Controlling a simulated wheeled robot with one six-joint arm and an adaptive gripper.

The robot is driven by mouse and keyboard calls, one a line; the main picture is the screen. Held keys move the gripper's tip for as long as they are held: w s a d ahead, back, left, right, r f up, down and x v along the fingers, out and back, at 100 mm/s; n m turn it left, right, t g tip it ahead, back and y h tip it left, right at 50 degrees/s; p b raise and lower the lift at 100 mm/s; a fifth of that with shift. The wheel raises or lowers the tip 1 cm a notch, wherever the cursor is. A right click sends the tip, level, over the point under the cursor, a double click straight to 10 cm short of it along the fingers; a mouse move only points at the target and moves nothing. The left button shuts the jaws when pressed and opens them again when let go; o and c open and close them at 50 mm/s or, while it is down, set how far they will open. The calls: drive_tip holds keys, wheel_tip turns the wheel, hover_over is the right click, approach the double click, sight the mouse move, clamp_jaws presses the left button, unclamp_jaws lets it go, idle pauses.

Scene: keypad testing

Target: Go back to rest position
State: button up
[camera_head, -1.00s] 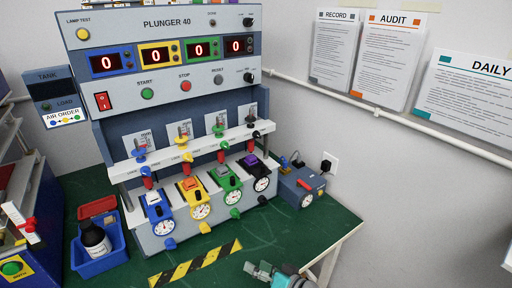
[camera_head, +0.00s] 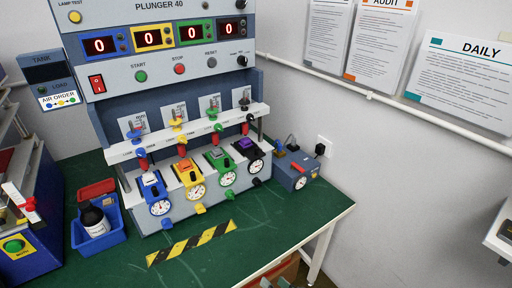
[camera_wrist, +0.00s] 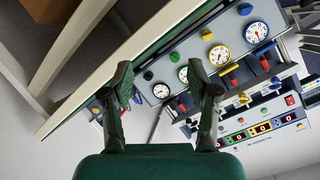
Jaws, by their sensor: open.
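My gripper (camera_wrist: 162,95) is open and empty in the wrist view, its two dark fingers spread apart in front of the table edge and the test machine. The PLUNGER 40 machine (camera_head: 110,82) stands on the green table (camera_head: 285,225), with blue, yellow, green and black stations. Its four displays read 0. The machine also shows tilted in the wrist view (camera_wrist: 225,75).
A blue bin (camera_head: 85,238) with a dark bottle stands at the table's left. A blue-grey box with a gauge (camera_head: 297,170) sits right of the machine. A yellow-black strip (camera_head: 190,243) marks the table front. Papers (camera_head: 465,80) hang on the wall. The right front of the table is clear.

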drive_tip(key=s+d+f+m+t+h, duration=0.1)
drive_tip(key=s+d+h, duration=0.3)
drive_tip(key=s, duration=0.5)
drive_tip(key=s+d+f+m+t+h, duration=0.15)
drive_tip(key=s+d, duration=0.35)
drive_tip(key=s, duration=0.5)
drive_tip(key=s+d+r+n+h, duration=0.1)
drive_tip(key=s+d+r, duration=0.1)
drive_tip(key=s+r, duration=0.4)
drive_tip(key=s+d+r+n+h, duration=0.1)
drive_tip(key=s+d+r+n, duration=0.1)
drive_tip(key=s+r, duration=0.4)
drive_tip(key=s+t, duration=0.1)
drive_tip(key=s, duration=0.3)
drive_tip(key=shift+s+r, duration=0.3)
drive_tip(key=shift+r, duration=0.05)
